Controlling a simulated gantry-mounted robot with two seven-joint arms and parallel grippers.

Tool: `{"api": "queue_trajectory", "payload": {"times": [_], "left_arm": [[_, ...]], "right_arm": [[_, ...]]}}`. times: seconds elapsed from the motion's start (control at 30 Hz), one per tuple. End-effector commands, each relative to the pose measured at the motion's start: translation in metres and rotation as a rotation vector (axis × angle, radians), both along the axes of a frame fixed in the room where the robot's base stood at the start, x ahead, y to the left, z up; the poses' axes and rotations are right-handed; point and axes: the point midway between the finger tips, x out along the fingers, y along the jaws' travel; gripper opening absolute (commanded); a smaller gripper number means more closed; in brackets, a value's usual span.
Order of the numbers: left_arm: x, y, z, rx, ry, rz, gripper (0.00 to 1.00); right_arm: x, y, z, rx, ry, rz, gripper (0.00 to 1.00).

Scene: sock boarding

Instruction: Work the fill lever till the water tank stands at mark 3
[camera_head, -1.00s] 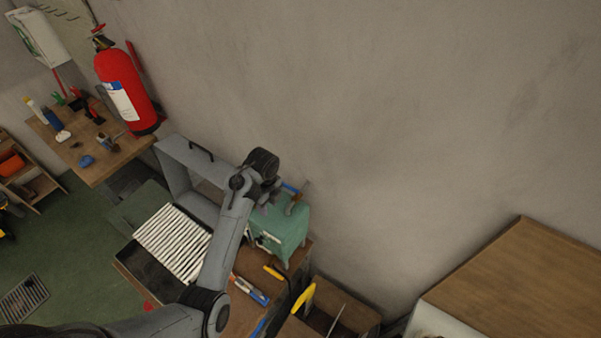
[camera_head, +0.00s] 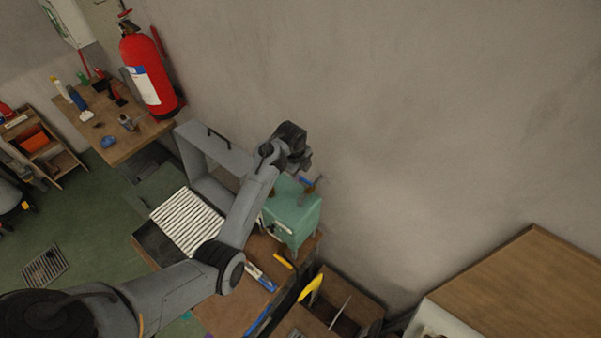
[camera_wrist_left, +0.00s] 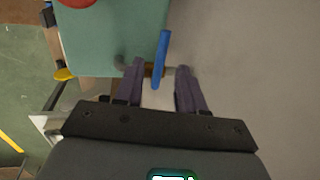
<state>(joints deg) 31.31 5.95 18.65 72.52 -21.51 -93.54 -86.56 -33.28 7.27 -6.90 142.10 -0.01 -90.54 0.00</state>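The water tank is a teal-green box (camera_head: 291,214) on the bench by the wall; its top fills the upper part of the left wrist view (camera_wrist_left: 100,35). A blue lever (camera_wrist_left: 162,52) stands out at the tank's edge, with a short brownish stem at its lower end; in the head view the blue lever (camera_head: 307,181) is small and partly covered. My left gripper (camera_wrist_left: 160,69) has its two fingers apart, one on each side of the lever's lower end, with no clear grip on it. No mark numbers or water level are readable. My right gripper is out of view.
A grey frame (camera_head: 207,185) and a white ribbed rack (camera_head: 190,221) stand left of the tank. A yellow-handled tool (camera_head: 311,288) lies in front. The wall is close behind the tank. A wooden-topped cabinet (camera_head: 535,280) stands at right.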

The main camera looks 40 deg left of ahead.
Motion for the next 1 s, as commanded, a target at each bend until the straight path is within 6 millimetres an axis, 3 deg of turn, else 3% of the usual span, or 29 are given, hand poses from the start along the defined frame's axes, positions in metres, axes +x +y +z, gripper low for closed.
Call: {"api": "queue_trajectory", "payload": {"times": [0.23, 0.57, 0.83, 1.0], "left_arm": [[0.004, 0.0, -0.019, 0.0, 0.001, 0.0, 0.39], [0.004, 0.0, -0.022, 0.0, -0.001, 0.0, 0.39], [0.004, 0.0, -0.021, 0.0, 0.0, 0.0, 0.0], [0.004, 0.0, -0.021, 0.0, 0.0, 0.0, 0.0]], "right_arm": [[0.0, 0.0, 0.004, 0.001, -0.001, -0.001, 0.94], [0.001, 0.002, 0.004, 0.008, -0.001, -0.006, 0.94], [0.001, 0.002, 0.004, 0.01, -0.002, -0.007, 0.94], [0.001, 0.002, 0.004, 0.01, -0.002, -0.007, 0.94]]}}
